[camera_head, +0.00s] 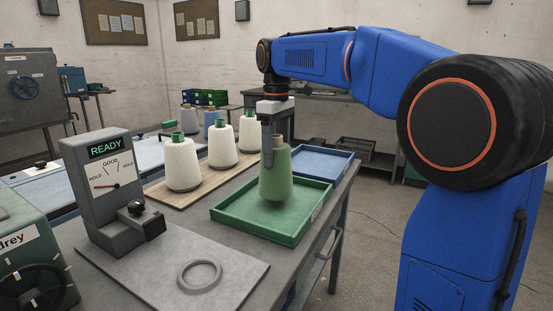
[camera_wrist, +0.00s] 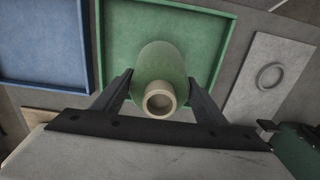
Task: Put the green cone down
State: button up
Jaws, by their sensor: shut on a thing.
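The green cone (camera_head: 276,178) is upright in my gripper (camera_head: 273,143), with its pale tube top between the fingers. In the head view it is over the green tray (camera_head: 232,220); I cannot tell whether its base touches the tray floor. The wrist view shows the green cone (camera_wrist: 165,70) from above, with my gripper's fingers (camera_wrist: 160,92) on either side of it. The green tray (camera_wrist: 113,25) lies below it and holds nothing else that I can see.
A blue tray (camera_head: 318,162) sits behind the green tray. Three white cones (camera_head: 183,167) stand on a wooden board to the left. A gauge box (camera_head: 107,187) reading READY and a grey plate with a ring (camera_head: 199,276) are at the front left.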

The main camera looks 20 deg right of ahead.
jog(key=shift+f, duration=1.1)
jog(key=o, duration=1.2)
notch_tip(320, 180, up, 12)
jog(key=shift+r, duration=0.1)
